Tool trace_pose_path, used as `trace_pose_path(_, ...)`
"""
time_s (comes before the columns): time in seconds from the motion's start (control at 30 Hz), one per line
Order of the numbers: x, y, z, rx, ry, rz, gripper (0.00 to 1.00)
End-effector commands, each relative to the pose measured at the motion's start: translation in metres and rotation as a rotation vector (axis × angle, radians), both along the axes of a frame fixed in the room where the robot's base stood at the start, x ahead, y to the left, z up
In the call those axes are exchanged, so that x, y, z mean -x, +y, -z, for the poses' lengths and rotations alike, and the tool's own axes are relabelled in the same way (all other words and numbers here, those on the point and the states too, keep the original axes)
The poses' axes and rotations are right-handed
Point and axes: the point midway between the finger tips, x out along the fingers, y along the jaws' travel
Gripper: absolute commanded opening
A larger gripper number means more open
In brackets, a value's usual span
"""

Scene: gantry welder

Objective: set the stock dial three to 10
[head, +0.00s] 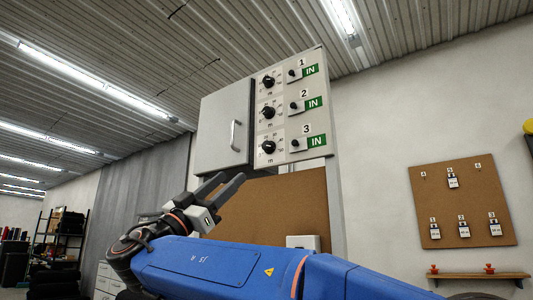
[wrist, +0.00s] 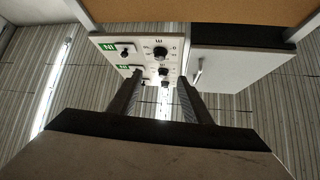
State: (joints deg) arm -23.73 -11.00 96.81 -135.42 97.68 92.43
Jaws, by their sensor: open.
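Stock dial three (head: 268,147) is the lowest of three black knobs on the grey panel, in the row numbered 3. A printed scale surrounds it; its numbers are too small to read surely, and I cannot tell its setting. In the wrist view, which is upside down, dial three (wrist: 160,52) is the uppermost knob. My gripper (head: 231,180) is open and empty, below and left of dial three in the head view, apart from the panel. In the wrist view the fingers of my gripper (wrist: 160,77) point toward the panel, with the other knobs seen between them.
Dial two (head: 268,112) and dial one (head: 268,82) sit above. Small switches with green IN labels (head: 317,141) are right of the dials. A grey cabinet door (head: 222,130) with a handle stands left of them. A brown board (head: 290,205) lies below.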

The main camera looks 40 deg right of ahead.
Motion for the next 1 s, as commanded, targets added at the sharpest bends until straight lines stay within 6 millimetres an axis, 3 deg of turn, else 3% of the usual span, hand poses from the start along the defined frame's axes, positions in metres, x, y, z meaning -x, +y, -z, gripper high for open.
trace_pose_path(0.7,-0.012,-0.085,-0.082,-0.001,-0.001,0.004,0.45)
trace_pose_path(1.0,-0.017,-0.112,-0.108,-0.002,0.001,0.002,0.45)
